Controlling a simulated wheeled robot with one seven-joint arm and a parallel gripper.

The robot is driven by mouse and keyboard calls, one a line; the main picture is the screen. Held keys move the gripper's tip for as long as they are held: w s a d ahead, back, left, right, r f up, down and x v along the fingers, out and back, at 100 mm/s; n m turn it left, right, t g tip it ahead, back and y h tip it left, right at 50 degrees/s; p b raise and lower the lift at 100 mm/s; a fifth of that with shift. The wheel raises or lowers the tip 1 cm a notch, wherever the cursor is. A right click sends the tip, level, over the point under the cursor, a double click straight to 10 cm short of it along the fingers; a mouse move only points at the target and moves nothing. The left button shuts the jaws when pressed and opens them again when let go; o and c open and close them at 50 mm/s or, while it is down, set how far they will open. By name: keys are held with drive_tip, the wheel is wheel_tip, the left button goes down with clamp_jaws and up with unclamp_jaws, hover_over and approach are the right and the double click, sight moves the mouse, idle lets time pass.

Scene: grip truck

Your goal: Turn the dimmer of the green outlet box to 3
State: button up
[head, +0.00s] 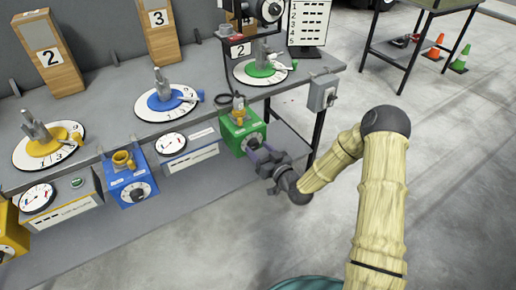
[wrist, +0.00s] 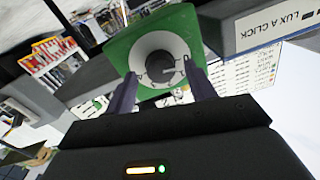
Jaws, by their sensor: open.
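The green outlet box (head: 240,122) hangs at the front edge of the bench in the head view. In the wrist view its green front (wrist: 118,50) fills the upper middle, with a white round dial and a dark dimmer knob (wrist: 160,68) at its centre. My gripper (head: 258,154) is at the front of the box. In the wrist view my gripper (wrist: 161,70) is open, with one finger on each side of the knob. Whether the fingers touch the knob cannot be told. The dial's numbers are too small to read.
A blue outlet box (head: 129,184) and a grey meter box (head: 190,152) hang left of the green box. A grey switch box (head: 322,92) is at the bench's right end. The bench top (head: 110,95) holds several round dials.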

drive_tip(key=shift+w+a, duration=0.35)
drive_tip(key=shift+w, duration=0.1)
drive_tip(key=shift+c, duration=0.2)
drive_tip(key=c, duration=0.9)
drive_tip(key=shift+c, duration=0.2)
